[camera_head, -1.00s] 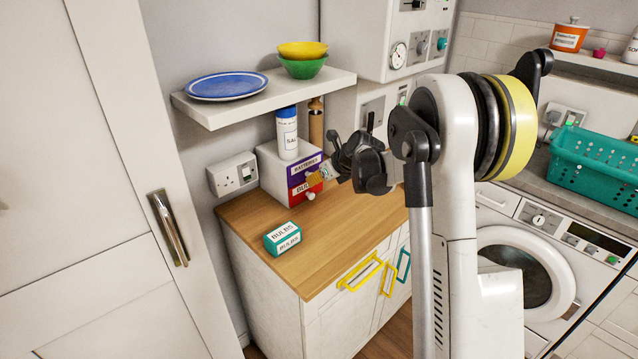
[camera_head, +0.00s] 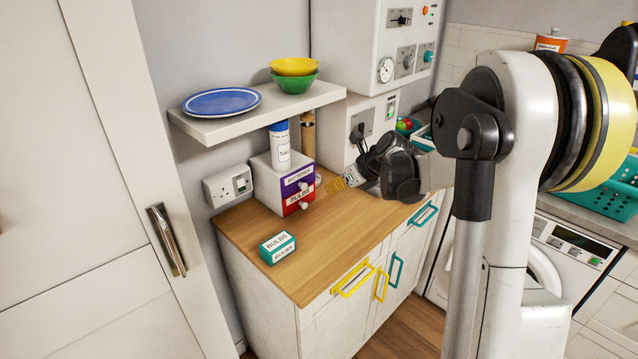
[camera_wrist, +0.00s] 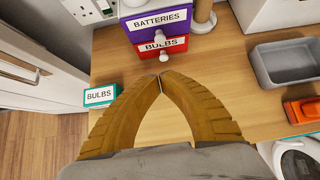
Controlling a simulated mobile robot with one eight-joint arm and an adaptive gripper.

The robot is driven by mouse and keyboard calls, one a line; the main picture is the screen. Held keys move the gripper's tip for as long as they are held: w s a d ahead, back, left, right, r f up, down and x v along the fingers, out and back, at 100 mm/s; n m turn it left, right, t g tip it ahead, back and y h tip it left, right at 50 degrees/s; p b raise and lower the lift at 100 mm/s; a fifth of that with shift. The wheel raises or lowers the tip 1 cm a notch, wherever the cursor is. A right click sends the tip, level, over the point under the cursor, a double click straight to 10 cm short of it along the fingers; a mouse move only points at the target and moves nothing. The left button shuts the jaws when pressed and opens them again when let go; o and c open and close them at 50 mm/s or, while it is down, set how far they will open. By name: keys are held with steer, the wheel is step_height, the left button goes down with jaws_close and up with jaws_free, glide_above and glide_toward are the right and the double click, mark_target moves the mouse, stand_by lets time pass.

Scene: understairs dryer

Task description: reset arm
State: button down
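My gripper (camera_wrist: 160,77) is shut and empty in the wrist view, its two yellow-brown fingers meeting at the tips above the wooden worktop. The unit has a purple drawer labelled batteries (camera_wrist: 158,20) above a red drawer labelled bulbs (camera_wrist: 170,45). Both drawers look closed. The fingertips look apart from the unit.
A teal and white bulbs box (camera_head: 278,247) lies on the worktop (camera_head: 325,250). A salt container (camera_head: 280,146) stands on the drawer unit, below a shelf (camera_head: 215,128) with a blue plate (camera_head: 222,102) and bowls. A grey tray (camera_wrist: 288,68) and an orange object (camera_wrist: 303,110) are at right.

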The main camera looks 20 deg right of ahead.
steer(key=s+a+r+n+g+h, duration=0.1)
steer(key=s+a+r+n, duration=0.2)
steer(key=s+a+n, duration=0.35)
steer(key=s+a+r+n, duration=0.4)
steer(key=s+a+n, duration=0.1)
steer(key=s+n, duration=0.25)
steer(key=s+a+f+n+h, duration=0.1)
steer(key=s+a+n, duration=0.1)
steer(key=s+n, duration=0.6)
steer(key=s+a+f+n+h, duration=0.1)
steer(key=s+a+n, duration=0.2)
steer(key=s+n, duration=0.6)
steer(key=shift+a+f+n, duration=0.25)
steer(key=shift+f+n, duration=0.15)
steer(key=shift+n, duration=0.1)
stand_by(1.3)
